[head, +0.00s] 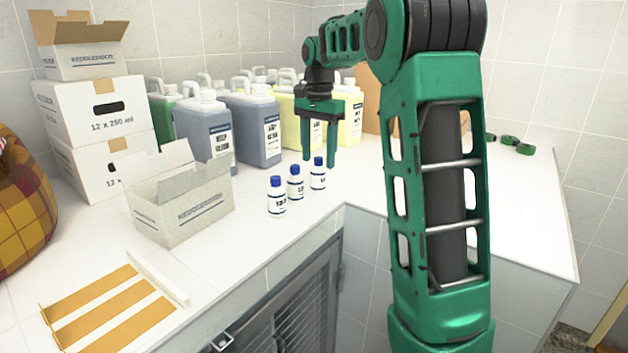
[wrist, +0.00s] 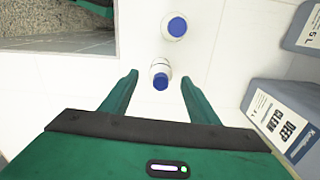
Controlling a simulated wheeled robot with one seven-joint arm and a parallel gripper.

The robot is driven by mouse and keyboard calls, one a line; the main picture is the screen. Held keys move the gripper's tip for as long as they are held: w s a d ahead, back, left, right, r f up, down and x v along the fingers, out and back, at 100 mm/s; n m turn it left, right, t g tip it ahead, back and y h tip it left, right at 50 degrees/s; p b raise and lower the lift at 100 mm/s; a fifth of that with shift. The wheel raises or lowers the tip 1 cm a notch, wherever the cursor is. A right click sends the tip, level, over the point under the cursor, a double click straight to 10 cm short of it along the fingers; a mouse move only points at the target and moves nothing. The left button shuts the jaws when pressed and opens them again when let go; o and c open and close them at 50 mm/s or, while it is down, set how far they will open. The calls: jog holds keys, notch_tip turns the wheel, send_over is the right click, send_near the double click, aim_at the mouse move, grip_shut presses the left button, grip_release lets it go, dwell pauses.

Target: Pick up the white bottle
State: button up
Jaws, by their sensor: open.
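Three white bottles with blue caps stand upright in a slanting row on the white counter: a left one (head: 277,201), a middle one (head: 295,187) and a right one (head: 318,177). My gripper (head: 319,162) is open and points down, its fingertips close to the right bottle's cap in the head view. In the wrist view, one white bottle (wrist: 160,69) shows between and slightly beyond the open fingertips (wrist: 160,77). A second white bottle (wrist: 173,27) stands farther up. A third bottle is not visible there. The jaws hold nothing.
Grey-blue jugs (head: 260,127) and yellow jugs stand behind the bottles; one labelled jug (wrist: 283,125) is close on the right in the wrist view. An open carton (head: 185,205) is left of the bottles. The counter (head: 255,237) is clear in front, up to its edge.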

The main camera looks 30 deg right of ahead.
aim_at(318, 164)
jog(key=shift+w+f, duration=0.1)
jog(key=shift+f, duration=2.85)
jog(key=c, duration=1.2)
